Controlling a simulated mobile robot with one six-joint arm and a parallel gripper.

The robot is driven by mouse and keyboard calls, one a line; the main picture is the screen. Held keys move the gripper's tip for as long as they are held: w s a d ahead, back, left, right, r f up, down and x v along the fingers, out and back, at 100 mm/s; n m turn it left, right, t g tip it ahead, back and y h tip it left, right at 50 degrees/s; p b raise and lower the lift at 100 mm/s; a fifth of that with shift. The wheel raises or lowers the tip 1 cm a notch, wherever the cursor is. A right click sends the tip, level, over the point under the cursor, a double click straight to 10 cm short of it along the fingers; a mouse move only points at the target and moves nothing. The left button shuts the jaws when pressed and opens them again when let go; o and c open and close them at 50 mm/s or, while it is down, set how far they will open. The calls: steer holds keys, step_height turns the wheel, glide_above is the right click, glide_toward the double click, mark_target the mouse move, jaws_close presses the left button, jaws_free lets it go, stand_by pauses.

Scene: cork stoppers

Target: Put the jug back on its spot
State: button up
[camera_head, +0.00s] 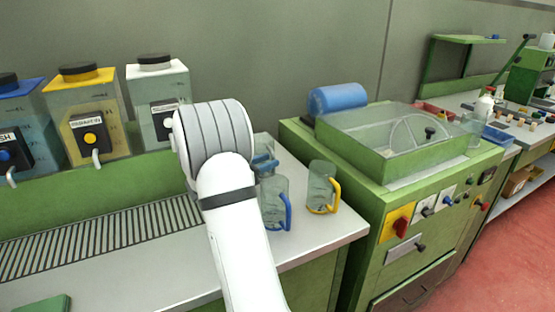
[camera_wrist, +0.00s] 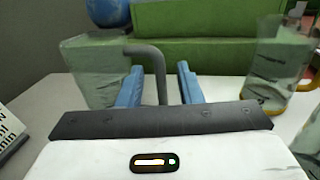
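A clear jug with a grey handle (camera_wrist: 92,72) stands on the worktop in the wrist view. My gripper (camera_wrist: 160,82) has its two blue fingers apart, with the grey handle between them; a gap shows on both sides. In the head view this jug is mostly hidden behind my arm, and the blue fingers (camera_head: 264,163) show beside it. A yellow-handled jug (camera_head: 318,184) stands to the right, also in the wrist view (camera_wrist: 268,65). A blue-handled jug (camera_head: 272,203) stands nearer the front edge, close to my arm. I cannot tell which jug is meant.
Several dispensers with blue, yellow (camera_head: 88,75) and white tops line the wall at left, above a slotted drain grille (camera_head: 100,240). A green machine (camera_head: 380,165) with a blue drum (camera_head: 338,98) stands at right. The worktop (camera_head: 315,240) is bare in front of the jugs.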

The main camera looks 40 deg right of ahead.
steer(key=a, duration=0.7)
steer(key=shift+w+a+b, duration=0.3)
steer(key=shift+w+b, duration=0.1)
